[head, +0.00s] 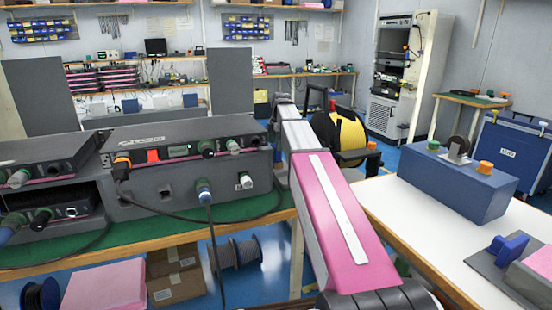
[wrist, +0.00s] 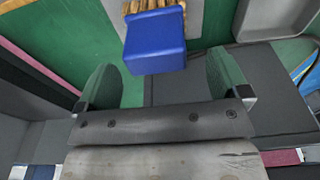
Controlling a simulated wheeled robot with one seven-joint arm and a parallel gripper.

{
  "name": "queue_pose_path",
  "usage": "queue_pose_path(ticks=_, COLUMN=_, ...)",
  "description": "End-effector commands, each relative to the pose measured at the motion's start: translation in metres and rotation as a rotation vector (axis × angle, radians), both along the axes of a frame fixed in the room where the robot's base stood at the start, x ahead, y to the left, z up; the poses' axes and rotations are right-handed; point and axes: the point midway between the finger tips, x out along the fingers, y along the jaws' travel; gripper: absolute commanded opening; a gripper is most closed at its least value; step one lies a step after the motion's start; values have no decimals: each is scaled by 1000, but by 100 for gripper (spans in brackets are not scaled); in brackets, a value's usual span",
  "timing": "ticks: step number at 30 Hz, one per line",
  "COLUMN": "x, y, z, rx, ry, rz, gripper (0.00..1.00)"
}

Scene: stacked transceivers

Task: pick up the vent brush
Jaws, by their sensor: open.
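In the wrist view a blue block (wrist: 155,42) with a row of tan, bristle-like pieces (wrist: 155,6) at its top edge lies over a green surface. It looks like the vent brush, though its far end is cut off by the frame. My gripper (wrist: 161,72) is open, its two fingers spread to the left and right below the block. The block shows ahead of the gap between them, and nothing is held. I cannot tell the height between the fingers and the block. In the head view I cannot make out the brush or my gripper; my pink arm reaches toward the bench.
Stacked dark transceivers (head: 185,150) with cables stand on the green-topped bench (head: 150,252). A white table (head: 440,225) at right holds a blue box (head: 455,185). A yellow cable reel (head: 348,138) stands beyond my arm. In the wrist view dark casings flank the green surface.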

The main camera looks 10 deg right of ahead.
Motion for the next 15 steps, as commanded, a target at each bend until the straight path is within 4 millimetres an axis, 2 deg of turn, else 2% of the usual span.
queue_pose_path(ticks=9, x=3, y=2, z=-40, rx=0, ry=2, rz=0, gripper=94)
queue_pose_path(ticks=15, x=4, y=3, z=-47, rx=0, ry=-1, rz=0, gripper=94)
